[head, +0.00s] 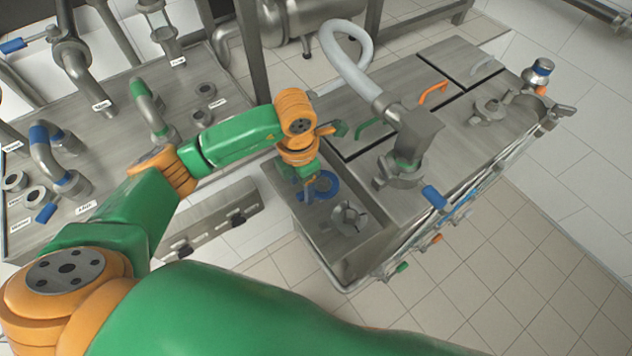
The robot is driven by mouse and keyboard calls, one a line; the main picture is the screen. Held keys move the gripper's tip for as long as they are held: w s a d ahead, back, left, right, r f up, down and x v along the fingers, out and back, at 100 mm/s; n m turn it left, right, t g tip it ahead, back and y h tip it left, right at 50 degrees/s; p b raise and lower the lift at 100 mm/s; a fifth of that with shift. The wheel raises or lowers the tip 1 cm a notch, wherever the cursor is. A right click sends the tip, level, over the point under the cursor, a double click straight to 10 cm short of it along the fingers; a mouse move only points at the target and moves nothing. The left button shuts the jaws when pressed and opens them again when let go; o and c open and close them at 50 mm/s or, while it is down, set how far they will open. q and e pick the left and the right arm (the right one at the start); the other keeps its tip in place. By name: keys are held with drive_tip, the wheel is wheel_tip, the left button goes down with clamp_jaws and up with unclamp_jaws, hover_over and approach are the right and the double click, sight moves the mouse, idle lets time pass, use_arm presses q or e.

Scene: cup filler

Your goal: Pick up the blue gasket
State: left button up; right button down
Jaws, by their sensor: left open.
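The blue gasket (334,187) is a flat blue ring. It lies on the steel surface at the near left end of the machine (375,240), next to a grey clamp-like metal part (347,218). My left gripper (309,190) is open and points down over the left side of the gasket. Its fingers cover part of the ring. I cannot tell whether they touch it. My right gripper is out of view.
A filling head (408,148) with a pale hose (349,58) stands right of my left gripper. Closed lids with a green handle (367,129) and an orange handle (433,92) lie behind. A steel table with pipes (110,150) is at the left.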

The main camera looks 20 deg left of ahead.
use_arm(q)
drive_tip(key=shift+w+f, duration=0.2)
drive_tip(key=shift+f, duration=0.95)
clamp_jaws()
